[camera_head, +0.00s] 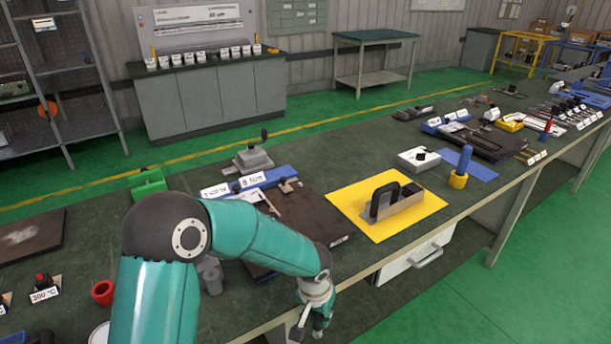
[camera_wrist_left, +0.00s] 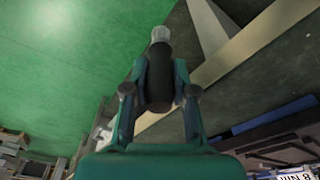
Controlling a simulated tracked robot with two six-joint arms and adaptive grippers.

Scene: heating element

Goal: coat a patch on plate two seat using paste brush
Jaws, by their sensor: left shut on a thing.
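My left gripper (camera_head: 318,318) hangs at the front edge of the workbench, low in the head view. In the left wrist view its two fingers (camera_wrist_left: 158,105) are shut on a dark, round handle with a pale tip, which I take for the paste brush (camera_wrist_left: 160,68). The brush points away from the palm, over the green floor and the bench edge. A dark brown plate (camera_head: 318,222) lies on the bench behind my left forearm, which partly hides it. I cannot tell which surface is the plate two seat. My right gripper is not in view.
A yellow mat (camera_head: 348,205) holds a metal tool with a black handle (camera_head: 383,200). A blue-handled tool (camera_head: 461,165) stands to its right. A red cup (camera_head: 103,292) and another brown plate (camera_head: 30,232) are at left. Green floor (camera_head: 500,290) is free in front of the bench.

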